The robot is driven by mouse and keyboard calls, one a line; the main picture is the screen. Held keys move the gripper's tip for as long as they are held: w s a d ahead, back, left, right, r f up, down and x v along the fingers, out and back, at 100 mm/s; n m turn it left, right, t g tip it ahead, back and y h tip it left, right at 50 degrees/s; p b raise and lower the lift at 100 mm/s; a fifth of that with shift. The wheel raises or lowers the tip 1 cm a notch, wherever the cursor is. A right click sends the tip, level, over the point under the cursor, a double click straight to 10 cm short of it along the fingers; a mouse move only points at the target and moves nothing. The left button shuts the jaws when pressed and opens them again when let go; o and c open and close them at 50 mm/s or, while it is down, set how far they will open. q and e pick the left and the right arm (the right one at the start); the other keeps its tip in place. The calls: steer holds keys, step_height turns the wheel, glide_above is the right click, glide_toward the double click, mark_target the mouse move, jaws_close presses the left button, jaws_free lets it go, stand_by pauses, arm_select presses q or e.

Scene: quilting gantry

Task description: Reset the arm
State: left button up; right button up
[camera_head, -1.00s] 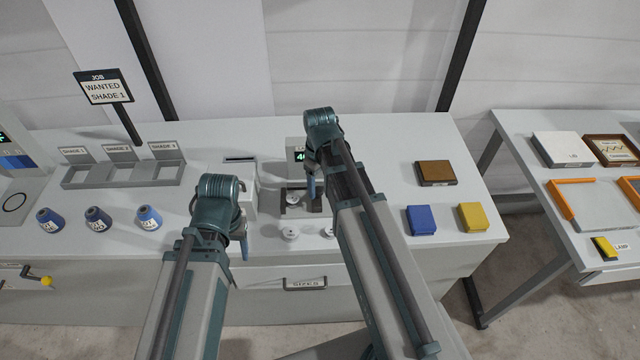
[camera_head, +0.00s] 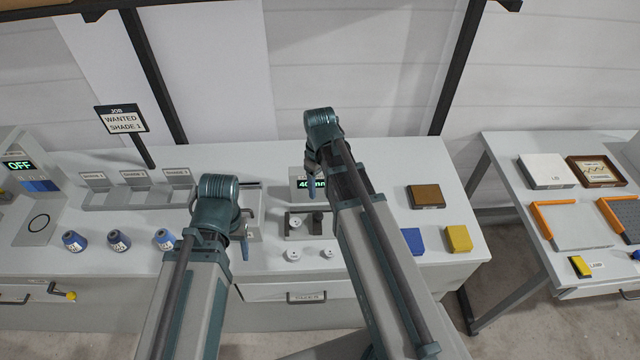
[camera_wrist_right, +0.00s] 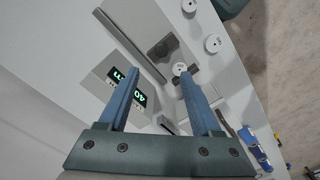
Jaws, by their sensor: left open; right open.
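My left gripper (camera_head: 245,245) is at the end of the arm on the left, in front of the long bench, mostly hidden behind its own wrist. My right gripper (camera_head: 311,183) hangs over the bench beside the small display reading 40 mm (camera_head: 308,184). In the right wrist view its two blue fingers (camera_wrist_right: 162,105) stand wide apart with nothing between them. The display also shows there, partly behind the left finger (camera_wrist_right: 141,97).
A brown block (camera_head: 426,195) and a yellow block (camera_head: 458,238) lie at the right. A second table (camera_head: 508,150) stands further right.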

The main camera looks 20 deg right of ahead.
stand_by(0.4)
steer(key=s+a+f+m+h+b, duration=0.1)
steer(key=s+a+f+m+b, duration=0.1)
steer(key=s+a+f+b, duration=1)
steer(key=s+a, duration=0.1)
steer(key=a, duration=0.1)
steer(key=shift+a, duration=0.3)
stand_by(1.3)
